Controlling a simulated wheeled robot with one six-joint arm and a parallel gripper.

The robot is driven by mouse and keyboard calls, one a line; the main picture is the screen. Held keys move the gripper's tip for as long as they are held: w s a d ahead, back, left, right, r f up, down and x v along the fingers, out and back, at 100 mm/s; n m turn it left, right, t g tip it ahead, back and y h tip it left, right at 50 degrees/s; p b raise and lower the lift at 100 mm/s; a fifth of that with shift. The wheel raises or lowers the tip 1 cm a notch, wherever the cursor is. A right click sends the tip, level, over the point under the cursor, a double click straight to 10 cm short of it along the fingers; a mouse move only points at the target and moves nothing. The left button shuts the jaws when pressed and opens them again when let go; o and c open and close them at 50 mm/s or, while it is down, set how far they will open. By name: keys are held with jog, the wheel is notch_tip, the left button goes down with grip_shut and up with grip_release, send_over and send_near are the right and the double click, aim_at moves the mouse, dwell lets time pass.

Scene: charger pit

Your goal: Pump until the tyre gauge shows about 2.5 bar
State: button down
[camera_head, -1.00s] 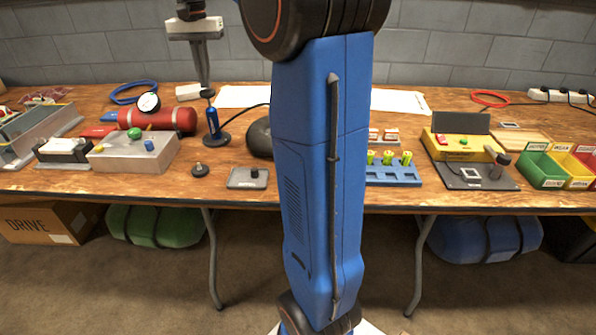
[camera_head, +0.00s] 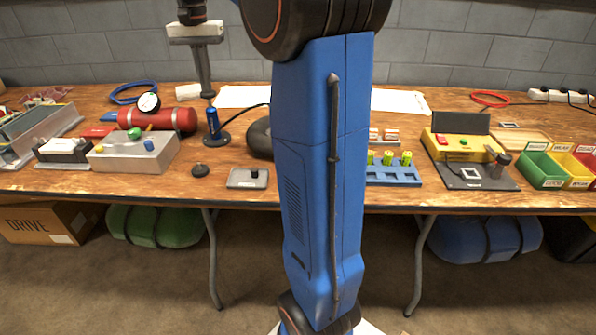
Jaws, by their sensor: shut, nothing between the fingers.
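The blue hand pump (camera_head: 212,122) stands upright on its dark base, left of my arm. My gripper (camera_head: 208,95) points straight down over the pump, its fingers shut and empty. The fingertips are at the top of the pump and seem to touch it; the pump's handle is low and mostly hidden there. A dark hose runs from the pump to the right. The black tyre (camera_head: 259,138) lies right of the pump, partly hidden by my arm. A round white gauge (camera_head: 149,102) shows at the red cylinder; its reading is too small to make out.
The red cylinder (camera_head: 172,120) and a grey box (camera_head: 135,153) with buttons stand left of the pump. A small black knob (camera_head: 200,170) and a grey switch plate (camera_head: 247,179) lie in front. A yellow box (camera_head: 465,146) and coloured bins (camera_head: 548,170) stand at the right.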

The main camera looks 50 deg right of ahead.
jog(key=shift+f, duration=1.05)
jog(key=shift+r, duration=1.65)
jog(key=shift+r, duration=0.1)
notch_tip(320, 180, up, 7)
jog(key=shift+s+a, duration=0.1)
